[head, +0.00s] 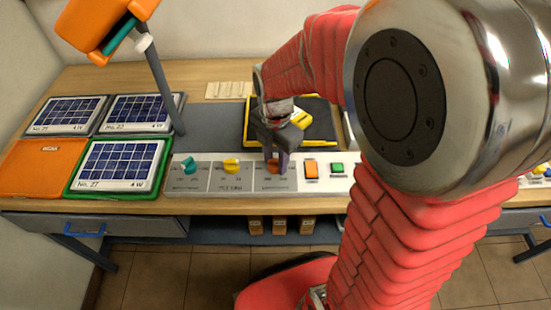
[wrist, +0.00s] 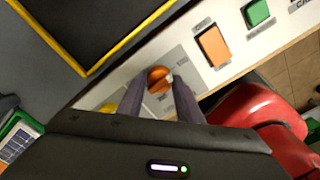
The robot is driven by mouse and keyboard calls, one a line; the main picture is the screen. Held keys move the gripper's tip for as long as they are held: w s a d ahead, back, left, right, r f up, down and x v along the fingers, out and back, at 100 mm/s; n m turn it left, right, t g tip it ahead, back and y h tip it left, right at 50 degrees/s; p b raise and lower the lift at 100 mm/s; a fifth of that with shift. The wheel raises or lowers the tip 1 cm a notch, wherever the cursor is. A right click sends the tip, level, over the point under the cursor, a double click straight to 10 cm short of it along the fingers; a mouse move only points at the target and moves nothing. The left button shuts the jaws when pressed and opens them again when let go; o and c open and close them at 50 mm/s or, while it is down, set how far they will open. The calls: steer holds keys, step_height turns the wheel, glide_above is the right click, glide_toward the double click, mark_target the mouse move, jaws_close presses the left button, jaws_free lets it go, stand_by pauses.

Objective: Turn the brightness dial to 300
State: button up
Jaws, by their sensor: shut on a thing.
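The control panel (head: 205,185) is a pale strip along the bench's front edge with a teal dial (head: 189,165), a yellow dial (head: 232,166) and an orange dial (head: 275,168). My gripper (head: 277,165) points down at the orange dial and is shut on it. In the wrist view the orange dial (wrist: 159,78) sits between the two fingertips (wrist: 160,86), with a pale mark on its right side. The dial's scale numbers are too small or covered to read. I cannot tell which dial is for brightness.
An orange button (head: 311,169) and a green button (head: 337,168) lie right of the dials. Solar panels (head: 118,163) lie at the left under an orange lamp (head: 105,25). A black tray with a yellow rim (head: 325,106) lies behind the panel.

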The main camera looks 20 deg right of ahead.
steer(key=shift+m, duration=0.5)
steer(key=m, duration=1.2)
steer(key=shift+m, duration=0.3)
steer(key=m, duration=1)
steer(key=shift+w+d, duration=0.1)
steer(key=shift+r, duration=0.1)
steer(key=o, duration=1)
steer(key=shift+o, duration=0.2)
